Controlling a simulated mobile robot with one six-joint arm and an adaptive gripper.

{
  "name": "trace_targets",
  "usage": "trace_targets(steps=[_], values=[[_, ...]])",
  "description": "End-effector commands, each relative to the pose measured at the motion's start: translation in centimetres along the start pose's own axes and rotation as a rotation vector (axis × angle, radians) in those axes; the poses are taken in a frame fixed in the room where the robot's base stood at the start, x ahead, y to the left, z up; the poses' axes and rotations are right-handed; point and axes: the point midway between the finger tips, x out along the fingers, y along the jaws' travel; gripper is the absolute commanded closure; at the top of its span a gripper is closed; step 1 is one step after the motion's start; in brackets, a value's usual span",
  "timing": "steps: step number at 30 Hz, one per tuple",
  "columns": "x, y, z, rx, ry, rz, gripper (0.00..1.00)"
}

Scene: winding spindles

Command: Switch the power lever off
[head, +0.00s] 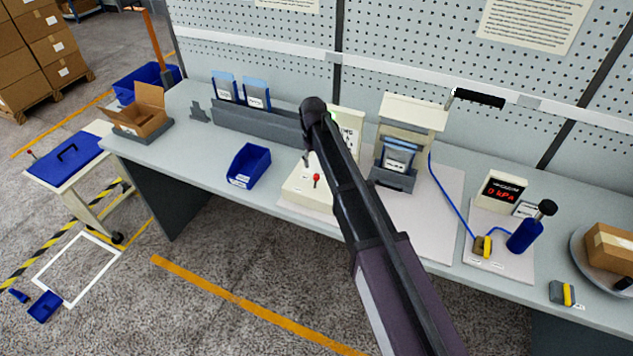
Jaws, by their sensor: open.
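A pale control box (303,189) stands on the bench at the middle, partly hidden behind my arm. A small lever with a red knob (316,178) stands on it, just left of my arm. A small dark piece (306,159) shows behind it, and I cannot tell what it is. A pale upright panel with green print (347,124) stands behind my arm; I cannot read its text. My arm reaches up from the bottom across the box. I cannot make out my gripper; my arm seems to hide it.
To the right, a pale press-like stand (410,112) has a long black handle (480,98). A blue bin (248,166) sits left of the control box. A gauge (500,190) reading 0 kPa and a blue bottle (525,235) stand right. The bench front between bin and box is clear.

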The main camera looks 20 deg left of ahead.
Motion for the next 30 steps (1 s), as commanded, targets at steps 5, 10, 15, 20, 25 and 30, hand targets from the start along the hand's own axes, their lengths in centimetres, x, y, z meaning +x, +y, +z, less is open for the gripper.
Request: trace_targets(steps=[5, 10, 15, 20, 25, 30], values=[[1.8, 0.0, 0.0, 0.000, 0.000, 0.000, 0.31], [3.1, 0.0, 0.0, 0.000, 0.000, 0.000, 0.31], [4.4, 0.0, 0.0, 0.000, 0.000, 0.000, 0.31], [5.7, 0.0, 0.0, 0.001, 0.000, 0.000, 0.31], [6.8, 0.1, 0.0, 0.001, 0.000, 0.000, 0.31], [7.5, 0.1, 0.0, 0.001, 0.000, 0.000, 0.31]])
